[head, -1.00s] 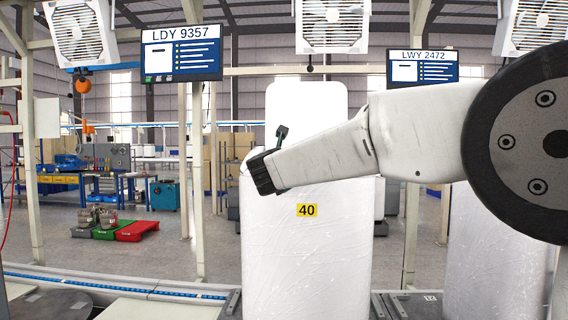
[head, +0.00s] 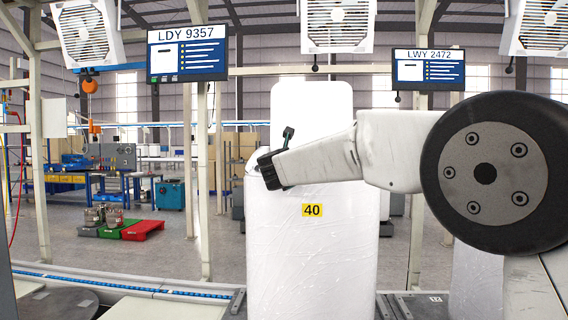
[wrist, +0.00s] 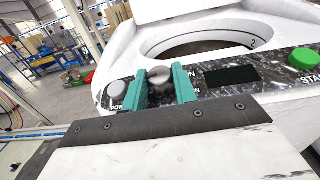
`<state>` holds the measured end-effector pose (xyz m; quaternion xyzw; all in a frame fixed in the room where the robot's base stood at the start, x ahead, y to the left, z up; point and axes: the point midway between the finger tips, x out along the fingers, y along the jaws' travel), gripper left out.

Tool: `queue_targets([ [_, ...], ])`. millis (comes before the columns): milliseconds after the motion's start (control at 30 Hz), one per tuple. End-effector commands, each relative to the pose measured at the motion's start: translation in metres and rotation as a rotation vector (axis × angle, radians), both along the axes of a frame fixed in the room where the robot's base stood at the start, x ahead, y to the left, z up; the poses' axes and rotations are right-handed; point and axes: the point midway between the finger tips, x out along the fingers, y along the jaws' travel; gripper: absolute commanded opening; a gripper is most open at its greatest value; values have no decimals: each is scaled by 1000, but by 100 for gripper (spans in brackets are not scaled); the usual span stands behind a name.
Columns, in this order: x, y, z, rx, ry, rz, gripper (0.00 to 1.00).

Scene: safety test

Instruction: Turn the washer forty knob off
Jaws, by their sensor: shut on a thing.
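The washer marked 40 is a tall white machine (head: 312,262) in the middle of the head view, with a yellow number label on its front. In the wrist view its dark control panel (wrist: 231,75) carries a round metallic knob (wrist: 160,75). My gripper (wrist: 161,70) has its two teal fingers on either side of the knob, shut on it. The knob's pointer is blurred and partly hidden, so its setting cannot be told.
A green button (wrist: 304,58) sits at the panel's right, and a pale round button (wrist: 117,89) is left of the fingers. The round drum opening (wrist: 205,43) is behind the panel. Screens LDY 9357 (head: 187,53) and LWY 2472 (head: 428,69) hang above.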

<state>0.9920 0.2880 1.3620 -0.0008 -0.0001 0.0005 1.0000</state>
Motion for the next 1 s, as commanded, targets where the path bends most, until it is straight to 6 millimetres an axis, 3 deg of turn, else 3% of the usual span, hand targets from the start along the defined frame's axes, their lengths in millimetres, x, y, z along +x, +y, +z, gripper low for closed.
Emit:
queue_targets([
  [400,0,-4,4,-72,-8,215,5],
  [867,0,-4,2,-83,1,250,5],
  [900,0,-4,2,-83,1,250,33],
  [967,0,-4,2,-83,1,250,50],
  [1000,0,-4,2,-83,1,250,50],
])
